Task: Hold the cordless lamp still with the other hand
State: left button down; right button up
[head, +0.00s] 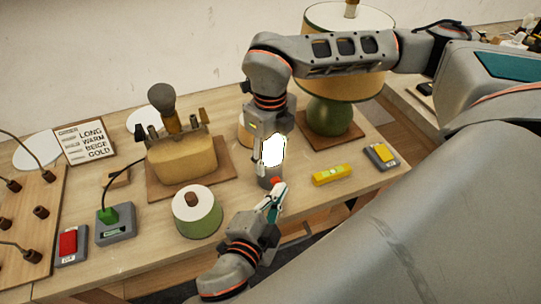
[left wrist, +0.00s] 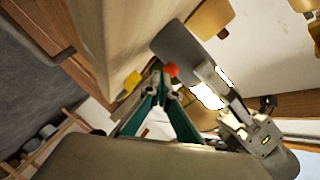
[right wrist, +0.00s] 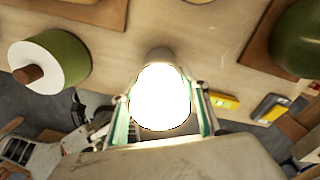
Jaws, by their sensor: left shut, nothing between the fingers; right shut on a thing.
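The cordless lamp (head: 269,179) is a grey cylinder with a red button (head: 277,181) on its side and a glowing white bulb (head: 273,151) above it. It stands near the table's front edge. My right gripper (right wrist: 160,100) is shut on the bulb, with one finger on each side in the right wrist view. My left gripper (head: 275,189) is shut and empty, its fingertips right at the red button. In the left wrist view the tips (left wrist: 159,73) are beside the button (left wrist: 171,70); I cannot tell whether they touch. The glare hides the bulb's details.
A green-and-white drum (head: 198,213) stands left of my left gripper. A yellow level (head: 332,175) and a grey box with a yellow switch (head: 381,156) lie to the right. A yellow lamp body (head: 182,158) and a green lamp (head: 330,116) stand behind.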

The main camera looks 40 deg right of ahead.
pick_arm(q)
jog(key=shift+s, duration=0.1)
jog(key=s, duration=0.2)
jog(key=s+a, duration=0.1)
jog(key=s, duration=0.2)
jog(key=shift+s+a, duration=0.2)
jog(key=shift+s, duration=0.15)
pick_arm(e)
jog(key=o, duration=1.3)
